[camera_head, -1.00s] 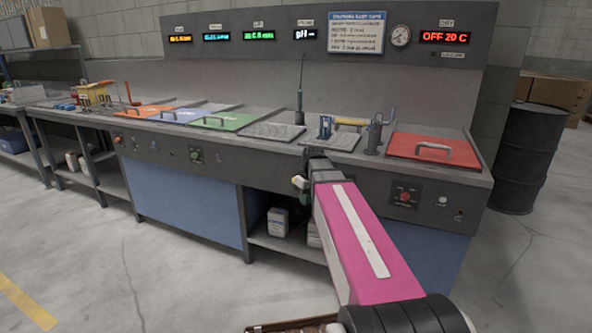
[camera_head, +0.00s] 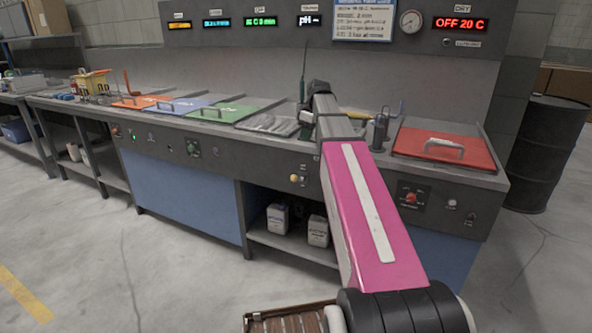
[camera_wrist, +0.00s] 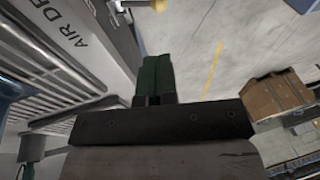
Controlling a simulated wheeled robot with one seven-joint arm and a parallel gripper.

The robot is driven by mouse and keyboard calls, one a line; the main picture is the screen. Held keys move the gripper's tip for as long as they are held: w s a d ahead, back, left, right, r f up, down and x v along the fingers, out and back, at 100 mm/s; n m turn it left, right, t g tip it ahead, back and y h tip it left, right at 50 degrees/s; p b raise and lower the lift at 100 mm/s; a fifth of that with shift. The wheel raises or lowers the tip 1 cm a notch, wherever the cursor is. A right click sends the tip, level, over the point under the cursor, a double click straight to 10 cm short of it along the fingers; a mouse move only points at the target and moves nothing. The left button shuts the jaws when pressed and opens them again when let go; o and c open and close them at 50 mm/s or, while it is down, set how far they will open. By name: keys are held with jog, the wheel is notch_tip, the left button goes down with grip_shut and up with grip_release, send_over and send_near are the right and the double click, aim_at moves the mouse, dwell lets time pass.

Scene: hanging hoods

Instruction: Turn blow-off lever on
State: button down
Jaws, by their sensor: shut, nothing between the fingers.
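A small yellow knob (camera_head: 294,178) sits on the bench's front panel, left of my pink arm; I cannot tell for sure that it is the blow-off lever.
A panel lettered "AIR DE" (camera_wrist: 75,38) and a barred rack (camera_wrist: 50,70) lie close on the wrist view's left. A red lid (camera_head: 445,148) is right of my arm; a green lid (camera_head: 218,112) is left. White jugs (camera_head: 318,230) stand below.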

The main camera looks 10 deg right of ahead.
jog(key=x, duration=1.4)
jog(key=shift+d+f, duration=0.1)
dwell(0.3)
